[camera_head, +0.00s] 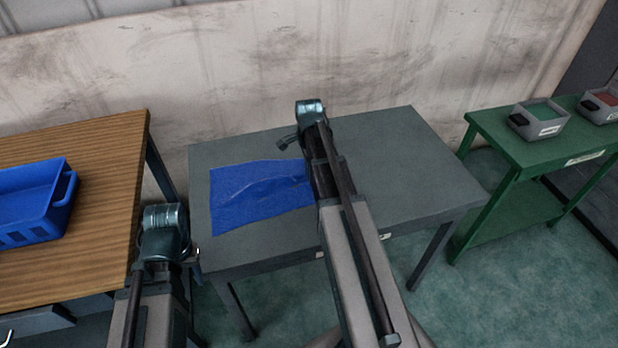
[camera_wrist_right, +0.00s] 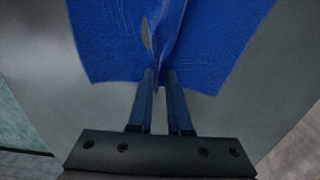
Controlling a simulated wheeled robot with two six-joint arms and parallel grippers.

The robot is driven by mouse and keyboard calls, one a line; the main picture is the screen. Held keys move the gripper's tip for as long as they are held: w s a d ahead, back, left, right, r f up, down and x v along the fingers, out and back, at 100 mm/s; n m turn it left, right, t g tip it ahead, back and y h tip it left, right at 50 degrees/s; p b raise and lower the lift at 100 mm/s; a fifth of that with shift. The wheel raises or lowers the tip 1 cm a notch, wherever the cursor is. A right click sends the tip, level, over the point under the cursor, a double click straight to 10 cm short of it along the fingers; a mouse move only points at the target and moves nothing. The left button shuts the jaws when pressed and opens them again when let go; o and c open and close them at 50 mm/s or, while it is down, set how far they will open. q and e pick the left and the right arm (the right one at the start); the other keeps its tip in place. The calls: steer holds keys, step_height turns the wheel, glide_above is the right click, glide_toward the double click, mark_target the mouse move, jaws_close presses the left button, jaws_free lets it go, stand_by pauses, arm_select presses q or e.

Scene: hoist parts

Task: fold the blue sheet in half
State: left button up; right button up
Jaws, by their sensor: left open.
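The blue sheet (camera_head: 255,193) lies on the left part of the grey table (camera_head: 420,150), with wrinkles on its right half. My right arm covers its right edge in the head view. In the right wrist view the sheet (camera_wrist_right: 115,45) has a raised ridge running down to my right gripper (camera_wrist_right: 160,76). The right fingers are close together with the sheet's edge pinched between them. My left gripper (camera_head: 188,252) is open, near the grey table's front left corner, apart from the sheet; its fingers are mostly hidden by its wrist.
A wooden table (camera_head: 90,150) with a blue crate (camera_head: 66,192) stands at the left. A green bench (camera_head: 500,130) with grey bins (camera_head: 541,120) stands at the right. The right part of the grey table is bare, and a wall rises behind it.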

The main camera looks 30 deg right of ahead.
jaws_close()
